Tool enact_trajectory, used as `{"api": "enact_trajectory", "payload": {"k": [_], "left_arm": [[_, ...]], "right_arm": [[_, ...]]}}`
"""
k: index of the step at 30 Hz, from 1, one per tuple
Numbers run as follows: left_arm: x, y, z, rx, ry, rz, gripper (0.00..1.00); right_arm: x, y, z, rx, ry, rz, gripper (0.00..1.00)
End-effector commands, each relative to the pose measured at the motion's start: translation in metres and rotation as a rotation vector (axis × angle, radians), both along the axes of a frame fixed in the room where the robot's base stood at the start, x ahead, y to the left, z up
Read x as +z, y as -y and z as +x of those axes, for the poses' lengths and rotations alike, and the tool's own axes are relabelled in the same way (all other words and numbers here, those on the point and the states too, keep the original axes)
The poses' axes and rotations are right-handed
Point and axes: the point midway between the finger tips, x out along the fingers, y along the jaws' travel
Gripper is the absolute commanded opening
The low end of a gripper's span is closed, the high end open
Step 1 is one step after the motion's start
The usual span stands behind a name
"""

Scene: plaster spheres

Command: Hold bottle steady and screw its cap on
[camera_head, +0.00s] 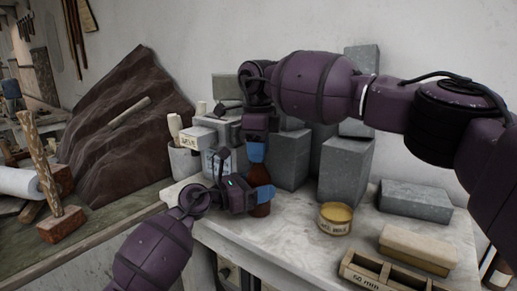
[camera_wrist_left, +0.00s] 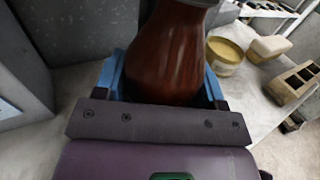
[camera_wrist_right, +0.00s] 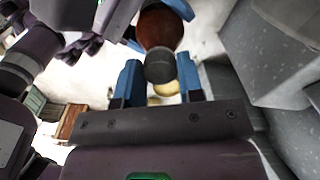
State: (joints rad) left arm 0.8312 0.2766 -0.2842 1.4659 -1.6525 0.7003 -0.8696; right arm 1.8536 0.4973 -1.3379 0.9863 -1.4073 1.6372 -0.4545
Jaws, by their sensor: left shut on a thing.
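A brown bottle (camera_head: 261,177) stands upright at the left front of the pale table. My left gripper (camera_head: 262,196) is shut around its body; in the left wrist view the brown body (camera_wrist_left: 166,55) fills the space between the blue fingers (camera_wrist_left: 165,90). My right gripper (camera_head: 257,152) points down over the bottle's top. In the right wrist view a dark grey cap (camera_wrist_right: 160,68) is at the end of the brown bottle (camera_wrist_right: 159,28), between the right gripper's blue fingers (camera_wrist_right: 160,80). Whether these fingers touch the cap, and whether it is seated, I cannot tell.
A yellow-topped tin (camera_head: 335,217) stands to the right of the bottle. A tan block (camera_head: 418,248) and a compartmented wooden box (camera_head: 375,277) lie at the front right. Grey blocks (camera_head: 345,172) stand close behind. A container with tools (camera_head: 184,160) is at left.

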Motion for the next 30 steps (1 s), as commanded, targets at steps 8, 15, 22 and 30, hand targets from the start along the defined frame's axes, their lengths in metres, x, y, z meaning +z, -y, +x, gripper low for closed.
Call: {"api": "enact_trajectory", "payload": {"k": [8, 15, 22, 30], "left_arm": [[-0.0008, 0.0002, -0.0001, 0.0, -0.001, 0.0, 0.0], [-0.0008, 0.0002, -0.0001, 0.0, -0.001, 0.0, 0.0], [-0.0009, 0.0002, -0.0001, 0.0, -0.001, 0.0, 0.0], [-0.0008, 0.0002, -0.0001, 0.0, -0.001, 0.0, 0.0]], "right_arm": [[0.0, -0.0001, 0.0, 0.0, 0.0, 0.0, 0.03], [0.0, -0.0002, -0.0001, 0.0, -0.001, 0.0, 0.48], [-0.0001, -0.0002, 0.0, 0.0, 0.0, 0.0, 0.61], [0.0092, -0.0004, 0.0001, -0.001, 0.001, 0.001, 0.61]]}}
